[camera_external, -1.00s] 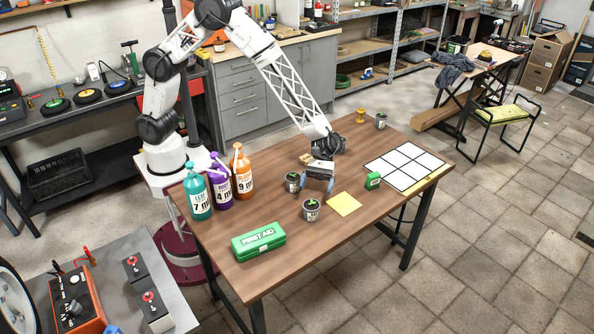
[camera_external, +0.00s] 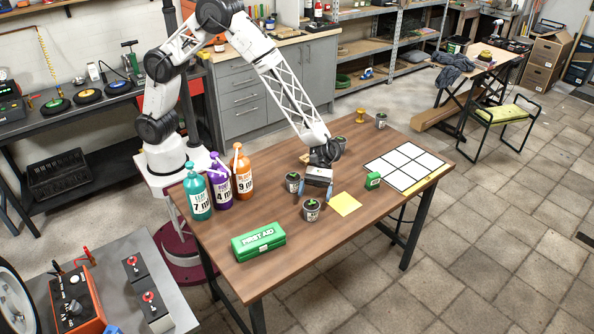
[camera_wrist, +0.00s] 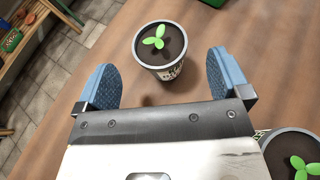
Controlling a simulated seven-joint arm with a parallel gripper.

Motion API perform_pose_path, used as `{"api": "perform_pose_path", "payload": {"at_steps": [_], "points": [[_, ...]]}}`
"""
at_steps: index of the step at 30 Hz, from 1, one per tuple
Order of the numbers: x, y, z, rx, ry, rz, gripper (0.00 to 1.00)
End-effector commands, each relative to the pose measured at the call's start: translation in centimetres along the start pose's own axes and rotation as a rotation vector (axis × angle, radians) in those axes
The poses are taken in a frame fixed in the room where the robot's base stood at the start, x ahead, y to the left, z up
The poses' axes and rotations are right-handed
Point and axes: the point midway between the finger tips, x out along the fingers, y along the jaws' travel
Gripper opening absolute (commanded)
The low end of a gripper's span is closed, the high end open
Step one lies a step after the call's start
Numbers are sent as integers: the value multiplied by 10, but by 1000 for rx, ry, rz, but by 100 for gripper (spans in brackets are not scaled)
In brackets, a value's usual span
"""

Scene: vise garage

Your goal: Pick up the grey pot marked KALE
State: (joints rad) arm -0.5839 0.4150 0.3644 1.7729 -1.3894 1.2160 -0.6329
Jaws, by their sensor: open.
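A grey pot (camera_external: 311,210) with a green sprout in dark soil stands upright on the wooden table (camera_external: 265,203). In the wrist view this pot (camera_wrist: 160,69) is ahead of my gripper (camera_wrist: 165,75), roughly between the two blue fingers and not touching them. Its label has dark letters that I cannot read for certain. In the external view my gripper (camera_external: 315,191) is low over the table, just behind this pot, open and empty. A second grey pot (camera_external: 292,182) stands left of my gripper; it shows at the lower right of the wrist view (camera_wrist: 290,150).
Another pot (camera_external: 381,120) stands at the table's far edge, and one (camera_external: 340,143) is partly hidden behind my wrist. A first aid box (camera_external: 258,241) and bottles (camera_external: 243,171) are left.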

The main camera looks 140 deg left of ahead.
Motion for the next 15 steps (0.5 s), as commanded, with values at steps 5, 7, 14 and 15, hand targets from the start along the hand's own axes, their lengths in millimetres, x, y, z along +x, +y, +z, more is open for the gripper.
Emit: {"api": "perform_pose_path", "payload": {"at_steps": [5, 7, 14, 15], "points": [[0, 0, 0, 0, 0, 0, 95], [2, 0, 0, 0, 0, -1, 95], [22, 0, 0, 0, -1, -2, 95], [27, 0, -1, 0, -1, -2, 95]]}}
